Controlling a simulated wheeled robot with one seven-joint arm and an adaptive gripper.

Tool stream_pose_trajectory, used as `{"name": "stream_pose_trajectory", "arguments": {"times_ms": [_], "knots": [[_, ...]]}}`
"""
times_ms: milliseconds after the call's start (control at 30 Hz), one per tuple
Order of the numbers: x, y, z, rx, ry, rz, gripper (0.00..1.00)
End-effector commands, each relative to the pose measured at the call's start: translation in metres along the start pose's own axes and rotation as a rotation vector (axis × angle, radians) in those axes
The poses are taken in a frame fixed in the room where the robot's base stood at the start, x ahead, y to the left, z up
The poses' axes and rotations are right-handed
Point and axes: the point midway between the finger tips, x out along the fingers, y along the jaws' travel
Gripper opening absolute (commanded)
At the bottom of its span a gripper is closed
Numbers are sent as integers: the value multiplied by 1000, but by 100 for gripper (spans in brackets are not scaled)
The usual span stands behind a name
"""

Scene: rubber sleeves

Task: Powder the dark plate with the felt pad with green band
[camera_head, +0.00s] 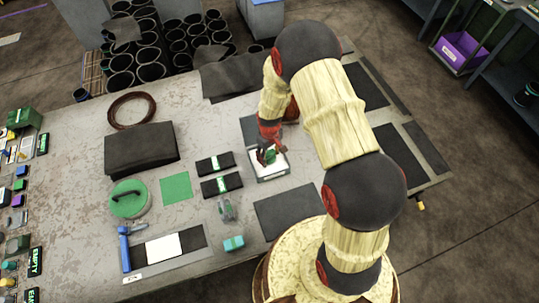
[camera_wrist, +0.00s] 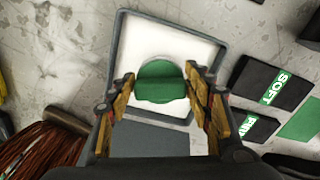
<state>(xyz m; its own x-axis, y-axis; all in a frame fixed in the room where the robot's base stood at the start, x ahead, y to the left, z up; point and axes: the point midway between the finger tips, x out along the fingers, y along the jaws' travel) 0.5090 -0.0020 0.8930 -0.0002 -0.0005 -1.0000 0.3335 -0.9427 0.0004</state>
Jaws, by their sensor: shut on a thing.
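My gripper (camera_wrist: 163,90) is shut on a green-topped round piece (camera_wrist: 160,70), which I take to be the felt pad with green band; a pale rim shows around it. The pad is over the shallow tray (camera_wrist: 122,60) with a white floor and grey rim; whether it touches the white is unclear. In the head view my gripper (camera_head: 267,153) and the tray (camera_head: 270,178) are near the table's middle. Several dark flat plates lie about. One dark plate (camera_head: 287,212) lies in front of the tray, partly beside my arm. Which plate the task means is unclear.
Two black blocks with green labels (camera_head: 215,164) lie left of the tray, near a green square (camera_head: 176,188). A round green-lidded container (camera_head: 129,199), a black case (camera_head: 141,148) and a blue-handled tool (camera_head: 125,247) lie farther left. My arm covers the table's right part.

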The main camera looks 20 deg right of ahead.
Motion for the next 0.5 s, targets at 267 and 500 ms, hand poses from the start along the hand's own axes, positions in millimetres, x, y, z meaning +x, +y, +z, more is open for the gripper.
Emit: {"name": "stream_pose_trajectory", "arguments": {"times_ms": [267,500], "knots": [[1,0,0,0,0,0,30],[4,0,0,0,0,0,30]]}}
